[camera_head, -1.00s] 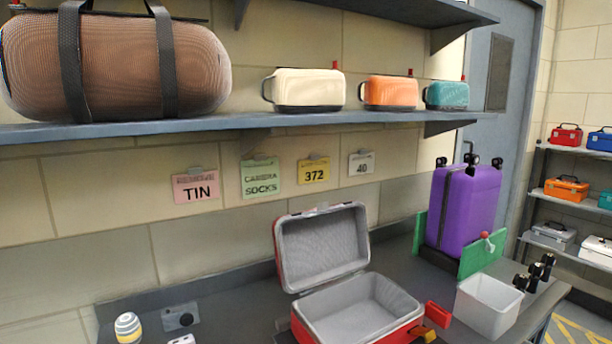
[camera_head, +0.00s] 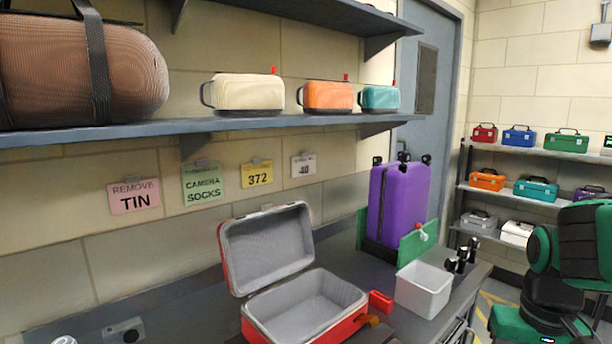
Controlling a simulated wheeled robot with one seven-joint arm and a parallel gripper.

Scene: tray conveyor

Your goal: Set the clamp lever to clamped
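A small lever with a red knob (camera_head: 423,236) is on the green clamp plate (camera_head: 412,248) at the front of the purple suitcase (camera_head: 398,205). The suitcase stands upright between this plate and another green plate (camera_head: 361,228) behind it on the left. The lever is small in the head view, and I cannot tell which setting it is in. My gripper's fingers are not in view.
An open red case (camera_head: 266,250) with a grey lining stands on the grey bench, beside a small red block (camera_head: 381,302) and a white bin (camera_head: 425,288). Black knobs (camera_head: 461,259) stand behind the bin. A green-and-black jointed body (camera_head: 560,262) fills the right edge.

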